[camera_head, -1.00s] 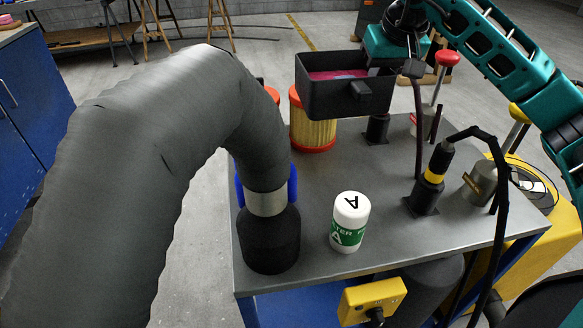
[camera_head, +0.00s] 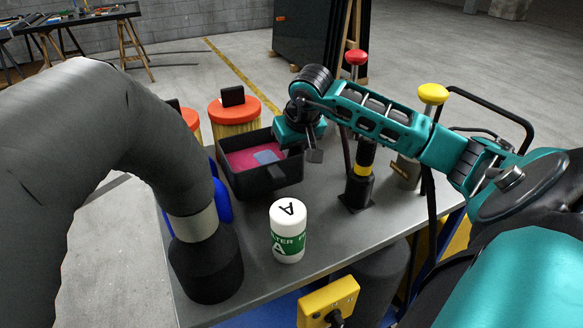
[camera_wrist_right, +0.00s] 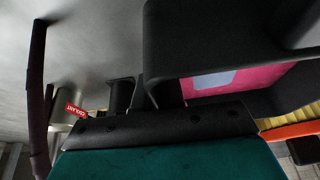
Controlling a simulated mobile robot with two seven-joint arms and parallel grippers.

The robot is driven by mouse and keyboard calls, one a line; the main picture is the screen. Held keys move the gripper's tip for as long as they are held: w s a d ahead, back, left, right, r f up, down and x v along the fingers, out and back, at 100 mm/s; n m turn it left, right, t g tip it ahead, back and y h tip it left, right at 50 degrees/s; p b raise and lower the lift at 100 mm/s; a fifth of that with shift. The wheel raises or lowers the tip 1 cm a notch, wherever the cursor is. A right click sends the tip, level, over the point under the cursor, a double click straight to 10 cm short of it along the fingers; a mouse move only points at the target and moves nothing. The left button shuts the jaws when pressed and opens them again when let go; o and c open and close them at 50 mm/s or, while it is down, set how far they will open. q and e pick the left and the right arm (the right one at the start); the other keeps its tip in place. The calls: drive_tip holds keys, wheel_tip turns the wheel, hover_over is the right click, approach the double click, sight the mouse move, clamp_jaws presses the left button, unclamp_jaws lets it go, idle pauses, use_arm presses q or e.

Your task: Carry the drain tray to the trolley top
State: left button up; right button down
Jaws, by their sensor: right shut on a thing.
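The drain tray (camera_head: 285,180) is a black open box with pink liquid and a pale blue-grey patch inside. It looks level, over or on the back part of the grey trolley top (camera_head: 240,272); I cannot tell whether it touches. My right gripper (camera_head: 308,150) is shut on the tray at its right side in the head view. In the right wrist view the tray's dark wall (camera_wrist_right: 200,70) and pink inside fill the upper right, close to the jaws. My left gripper is not in view.
A thick grey hose (camera_head: 110,130) ends in a black base at left. Orange-topped filters (camera_head: 233,108) stand behind. A black-yellow post (camera_head: 360,175) and red-knobbed lever (camera_head: 355,58) are right.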

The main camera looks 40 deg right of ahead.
sight(302, 149)
drive_tip(key=shift+f, duration=2)
drive_tip(key=shift+w+f+b, duration=0.1)
drive_tip(key=shift+f+b, duration=0.1)
drive_tip(key=shift+b, duration=0.2)
drive_tip(key=c, duration=1.2)
unclamp_jaws()
drive_tip(key=shift+c, duration=0.2)
drive_tip(key=p+v, duration=0.1)
drive_tip(key=v, duration=1)
drive_tip(key=shift+s+r, duration=0.25)
drive_tip(key=shift+r, duration=0.1)
drive_tip(key=shift+s+a+r, duration=0.1)
drive_tip(key=shift+r, duration=0.15)
